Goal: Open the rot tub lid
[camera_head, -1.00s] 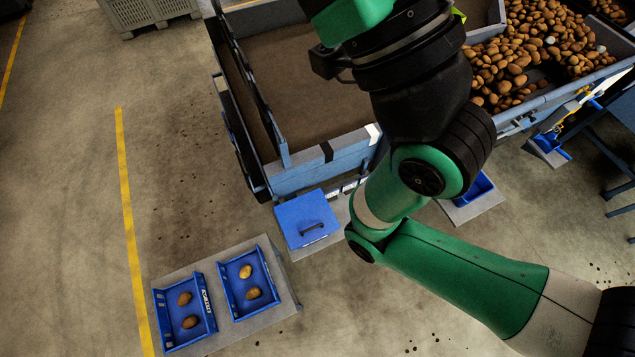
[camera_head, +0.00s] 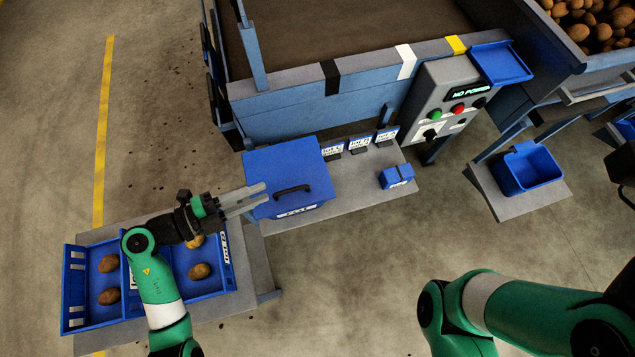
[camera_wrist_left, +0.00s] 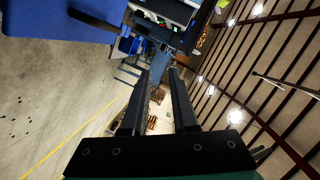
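The rot tub (camera_head: 290,208) is a blue box with a flat blue lid (camera_head: 280,160) that lies shut on it. A black bar handle (camera_head: 293,189) sits near the lid's front edge. In the left wrist view the blue lid (camera_wrist_left: 45,18) fills the upper left corner, with the dark handle (camera_wrist_left: 94,20) at its edge. My left gripper (camera_head: 264,194) is open and empty, its fingers pointing right at the tub's left side, short of the handle. Whether it touches the tub I cannot tell. My right arm shows at lower right, but its gripper is out of view.
Blue trays (camera_head: 75,322) with potatoes stand on a grey platform under my left arm. Right of the tub are small label cards (camera_head: 358,144) and a small blue block (camera_head: 396,176). A control panel (camera_head: 450,100) and the grader stand behind. Floor in front is clear.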

